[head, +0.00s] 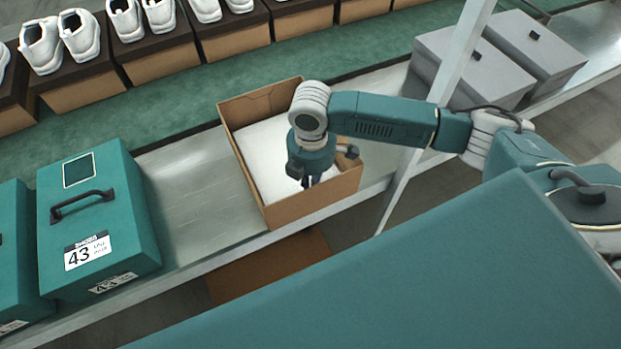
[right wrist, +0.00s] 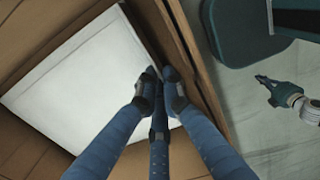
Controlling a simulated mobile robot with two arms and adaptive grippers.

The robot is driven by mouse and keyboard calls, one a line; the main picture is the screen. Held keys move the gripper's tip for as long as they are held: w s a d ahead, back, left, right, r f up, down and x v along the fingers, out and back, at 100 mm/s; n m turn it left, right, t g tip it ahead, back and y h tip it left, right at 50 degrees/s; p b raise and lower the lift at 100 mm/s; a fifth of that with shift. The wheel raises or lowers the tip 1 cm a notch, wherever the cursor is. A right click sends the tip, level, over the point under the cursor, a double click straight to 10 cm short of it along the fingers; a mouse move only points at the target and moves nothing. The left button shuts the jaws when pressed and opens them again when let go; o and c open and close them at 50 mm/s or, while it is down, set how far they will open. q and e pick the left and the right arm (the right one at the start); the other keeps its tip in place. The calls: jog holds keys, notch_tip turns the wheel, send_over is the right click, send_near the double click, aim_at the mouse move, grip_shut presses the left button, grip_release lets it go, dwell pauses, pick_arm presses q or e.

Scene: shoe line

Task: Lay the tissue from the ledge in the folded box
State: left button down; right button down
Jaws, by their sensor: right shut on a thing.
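The folded box (head: 312,211) is a brown open carton standing on the grey conveyor line. The white tissue (head: 262,150) lies as a flat sheet inside its walls. My right gripper (head: 309,181) reaches down over the box's inside. In the right wrist view, my right gripper (right wrist: 157,80) is shut at the edge of the tissue (right wrist: 75,85), close to the box wall (right wrist: 180,60). The fingers hide the pinched edge. My left gripper (right wrist: 264,84) shows small at the right of the right wrist view, outside the box; its opening is too small to judge.
Teal shoe boxes (head: 137,205) stand left of the folded box, one marked 43. Grey boxes (head: 465,72) stand at the back right. White shoes (head: 80,34) sit on boxes along the back. Bare conveyor (head: 190,195) lies between the teal and folded boxes.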

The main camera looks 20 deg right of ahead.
jog(key=shift+w+r, duration=0.15)
jog(key=shift+w, duration=0.05)
jog(key=shift+s+r, duration=0.15)
jog(key=shift+f, duration=0.75)
dwell(0.6)
jog(key=c, duration=1.8)
grip_release()
